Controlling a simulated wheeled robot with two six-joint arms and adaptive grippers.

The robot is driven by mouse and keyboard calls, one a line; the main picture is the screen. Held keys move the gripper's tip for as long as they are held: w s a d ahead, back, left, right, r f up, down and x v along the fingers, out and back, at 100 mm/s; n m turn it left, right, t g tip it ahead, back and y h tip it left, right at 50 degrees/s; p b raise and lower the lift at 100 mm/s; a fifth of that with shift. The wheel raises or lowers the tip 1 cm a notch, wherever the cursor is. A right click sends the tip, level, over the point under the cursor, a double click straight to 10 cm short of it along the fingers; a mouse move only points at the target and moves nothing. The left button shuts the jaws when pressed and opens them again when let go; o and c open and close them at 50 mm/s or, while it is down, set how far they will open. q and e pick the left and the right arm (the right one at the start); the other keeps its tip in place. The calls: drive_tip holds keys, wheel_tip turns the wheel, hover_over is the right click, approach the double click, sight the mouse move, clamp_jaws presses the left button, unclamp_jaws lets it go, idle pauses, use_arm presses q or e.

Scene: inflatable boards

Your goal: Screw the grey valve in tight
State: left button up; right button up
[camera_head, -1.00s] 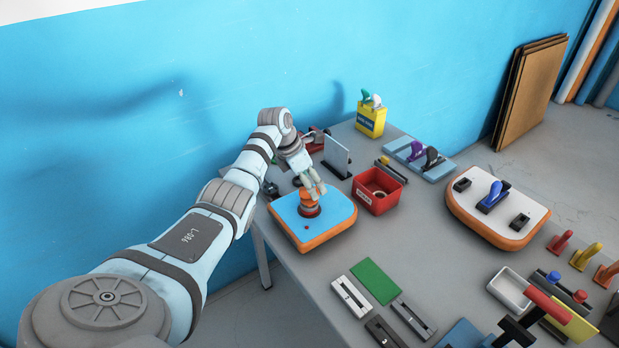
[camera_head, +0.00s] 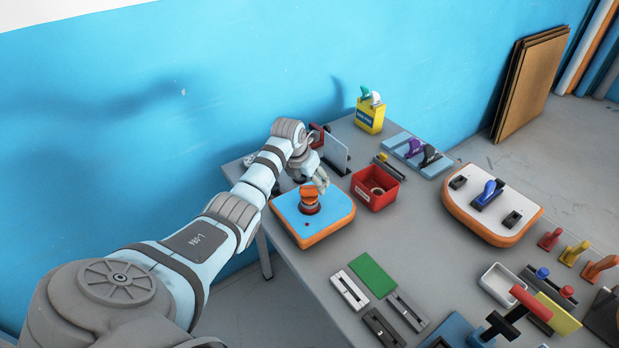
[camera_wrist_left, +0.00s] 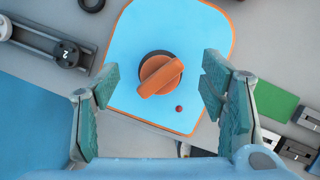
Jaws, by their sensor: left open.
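An orange valve (camera_head: 309,196) with a raised bar handle stands in a dark round seat on a blue-topped board (camera_head: 285,208) with an orange edge. It also shows in the left wrist view (camera_wrist_left: 160,77), with the bar slanted. No valve with a grey handle can be made out. My left gripper (camera_head: 321,184) is just above and behind the orange valve. In the left wrist view its fingers (camera_wrist_left: 158,84) are spread wide on either side of the valve, apart from it and holding nothing. My right gripper is not in view.
A red box (camera_head: 366,201) stands right of the board, and a grey upright panel (camera_head: 337,155) behind it. A white board (camera_head: 520,208) with a blue lever lies farther right. A green plate (camera_head: 372,276) and slider rails are in front. Grey table shows bare between them.

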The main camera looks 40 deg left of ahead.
use_arm(q)
drive_tip(key=shift+n+y, duration=0.3)
drive_tip(key=shift+n, duration=0.4)
drive_tip(key=o, duration=0.6)
drive_tip(key=shift+r, duration=0.15)
drive_tip(key=v, duration=1.2)
